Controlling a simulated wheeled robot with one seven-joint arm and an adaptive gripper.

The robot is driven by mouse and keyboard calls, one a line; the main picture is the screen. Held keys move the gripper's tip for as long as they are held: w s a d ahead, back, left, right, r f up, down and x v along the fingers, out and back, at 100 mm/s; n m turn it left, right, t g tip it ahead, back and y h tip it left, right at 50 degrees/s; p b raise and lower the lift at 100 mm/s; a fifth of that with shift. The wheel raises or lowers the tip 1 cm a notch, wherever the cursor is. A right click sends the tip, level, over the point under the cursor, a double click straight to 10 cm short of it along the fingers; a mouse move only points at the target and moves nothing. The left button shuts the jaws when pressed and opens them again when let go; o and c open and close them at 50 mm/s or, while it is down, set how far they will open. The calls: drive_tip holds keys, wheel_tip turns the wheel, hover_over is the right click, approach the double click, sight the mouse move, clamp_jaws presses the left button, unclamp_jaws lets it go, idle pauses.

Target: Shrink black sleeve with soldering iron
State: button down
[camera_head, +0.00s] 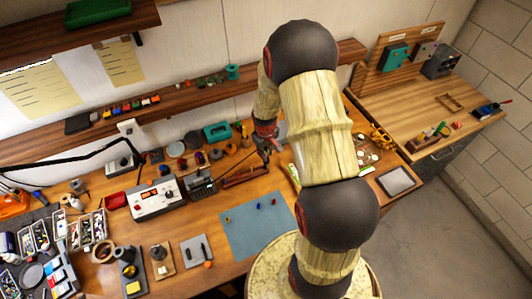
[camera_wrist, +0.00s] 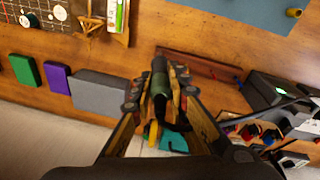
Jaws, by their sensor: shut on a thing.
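My gripper (camera_head: 265,136) is over the back of the workbench, near a long reddish-brown wooden holder (camera_head: 244,177). In the wrist view my gripper (camera_wrist: 162,82) is shut on a dark, slim cylinder that looks like the soldering iron's handle (camera_wrist: 159,76). Its tip is hard to make out. The same wooden holder (camera_wrist: 205,64) lies just beyond the fingers, with small red and blue bits at its end. A soldering station with a red display (camera_head: 157,198) stands to the left of the holder. I cannot make out the black sleeve for certain.
A blue mat (camera_head: 256,228) with a few small coloured pieces lies at the front. Small jars and tools crowd the back of the bench. Green (camera_wrist: 23,70), purple (camera_wrist: 57,77) and grey (camera_wrist: 100,95) blocks sit near the far edge in the wrist view.

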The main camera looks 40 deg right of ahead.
drive_tip(key=shift+r, duration=0.1)
idle(0.3)
drive_tip(key=shift+s+a+r+p, duration=0.15)
drive_tip(key=shift+r+p, duration=0.55)
drive_tip(key=shift+r, duration=0.45)
drive_tip(key=shift+s+d+r+p, duration=0.1)
drive_tip(key=shift+s+r+p, duration=0.1)
drive_tip(key=shift+r+p, duration=0.7)
drive_tip(key=shift+s+a+r+p, duration=0.15)
drive_tip(key=shift+r+p, duration=0.3)
drive_tip(key=shift+r, duration=0.95)
